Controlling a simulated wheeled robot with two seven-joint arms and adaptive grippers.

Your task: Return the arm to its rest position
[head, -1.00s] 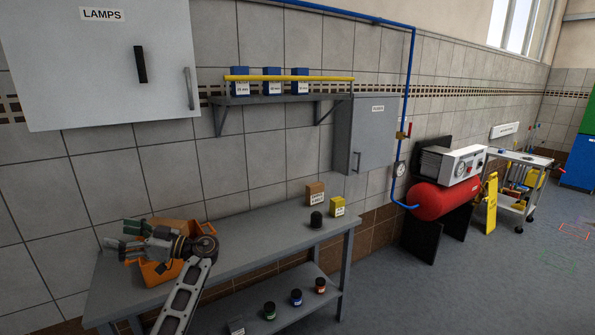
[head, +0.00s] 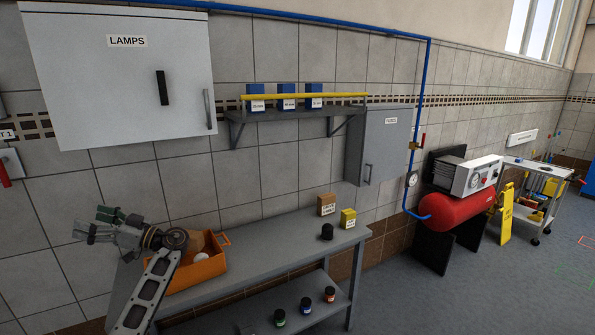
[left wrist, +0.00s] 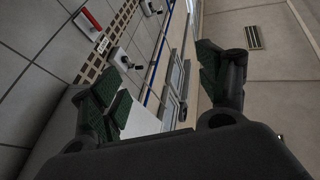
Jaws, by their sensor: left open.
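My left gripper (head: 100,223) is open and empty in the head view. It is raised in front of the tiled wall, left of the orange bin on the bench. In the left wrist view its two green-padded fingers (left wrist: 162,85) stand wide apart with nothing between them. My left arm rises from the bottom of the head view in front of the bench's left end. My right gripper is in neither view.
An orange bin (head: 198,272) holding a white round thing stands on the grey bench (head: 262,249). A brown box (head: 326,204), a yellow box (head: 348,218) and a dark jar (head: 327,231) stand at its right. The LAMPS cabinet (head: 120,85) hangs above. A red compressor (head: 458,211) stands right.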

